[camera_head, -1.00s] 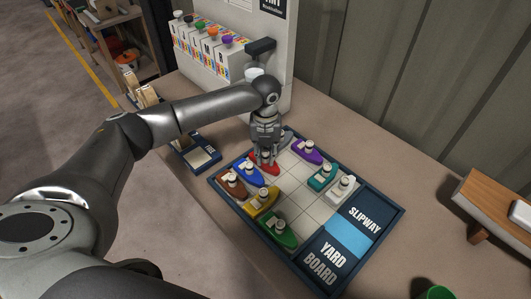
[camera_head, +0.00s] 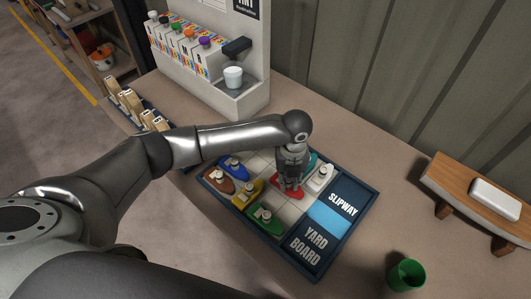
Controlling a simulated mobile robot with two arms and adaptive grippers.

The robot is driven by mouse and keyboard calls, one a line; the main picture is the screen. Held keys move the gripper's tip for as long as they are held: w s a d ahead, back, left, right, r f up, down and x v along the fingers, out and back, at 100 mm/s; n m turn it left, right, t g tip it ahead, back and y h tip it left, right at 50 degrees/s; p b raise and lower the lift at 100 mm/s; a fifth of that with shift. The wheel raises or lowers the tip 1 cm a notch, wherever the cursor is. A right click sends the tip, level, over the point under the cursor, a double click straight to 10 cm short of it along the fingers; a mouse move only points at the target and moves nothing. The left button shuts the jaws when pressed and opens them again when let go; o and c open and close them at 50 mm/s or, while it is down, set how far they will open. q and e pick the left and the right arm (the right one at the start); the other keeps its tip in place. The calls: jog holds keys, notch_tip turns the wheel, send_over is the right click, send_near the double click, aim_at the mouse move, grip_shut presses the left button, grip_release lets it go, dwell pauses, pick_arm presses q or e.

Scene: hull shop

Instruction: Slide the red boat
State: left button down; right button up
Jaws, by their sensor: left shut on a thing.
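The red boat (camera_head: 286,196) lies on the light grid of the dark blue yard board (camera_head: 347,228), in its middle part. My left gripper (camera_head: 289,187) points down from above and is shut on the red boat, hiding much of it. The light blue slipway end (camera_head: 328,214) and the SLIPWAY lettering are on the board's right side. A white boat (camera_head: 319,179) and a partly hidden teal boat (camera_head: 312,159) are behind and right of the red boat. A green boat (camera_head: 265,219) is in front. Yellow (camera_head: 247,192), blue (camera_head: 232,168) and brown (camera_head: 218,180) boats are to the left. My right gripper is out of view.
A dispenser (camera_head: 235,103) with a white cup (camera_head: 233,77) stands behind the board. A green cup (camera_head: 406,275) is at the front right. A wooden stand (camera_head: 470,192) bearing a white block is at the right. My left arm hides the board's back edge.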

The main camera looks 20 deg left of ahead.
pick_arm(q)
jog(key=s+d, duration=0.1)
jog(key=d, duration=0.3)
jog(key=s+d+p, duration=0.1)
jog(key=s+d, duration=0.1)
jog(key=d, duration=0.3)
jog(key=s+d, duration=0.1)
jog(key=d, duration=0.3)
jog(key=shift+s+d+p, duration=0.3)
jog(key=shift+s, duration=0.05)
jog(key=shift+s+d, duration=0.15)
jog(key=shift+d, duration=0.3)
jog(key=c, duration=1.3)
grip_release()
jog(key=shift+d, duration=0.2)
jog(key=shift+a, duration=0.1)
jog(key=shift+r, duration=0.1)
notch_tip(320, 180, up, 12)
jog(key=shift+f, duration=0.1)
